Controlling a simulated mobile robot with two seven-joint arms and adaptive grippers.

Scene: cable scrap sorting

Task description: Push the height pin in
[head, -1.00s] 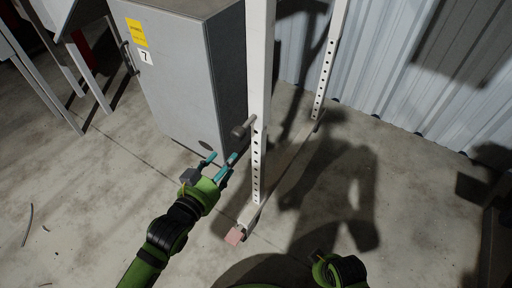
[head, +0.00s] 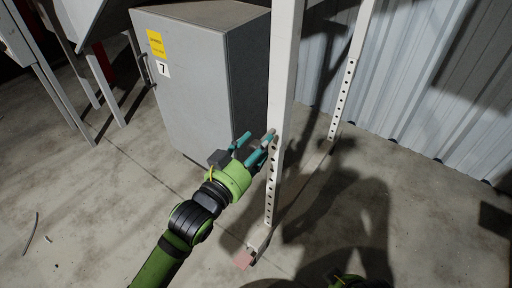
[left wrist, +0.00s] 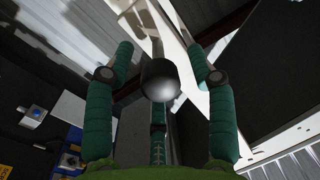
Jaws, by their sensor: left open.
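The height pin (head: 268,136) is a grey, round-ended pin sticking out of the white upright post (head: 287,70), just above a row of holes. Its dark rounded knob fills the middle of the left wrist view (left wrist: 160,80). My left gripper (head: 254,145) has teal fingers and is open at the pin. In the left wrist view the fingers (left wrist: 161,55) stand on either side of the knob, with visible gaps. The pin's shaft is mostly hidden behind the knob.
A grey cabinet (head: 185,85) marked 7 stands left of the post. A second holed post (head: 343,95) stands farther back, near the corrugated wall (head: 430,80). A pink foot cap (head: 243,259) lies low at the front. The floor at left is mostly clear.

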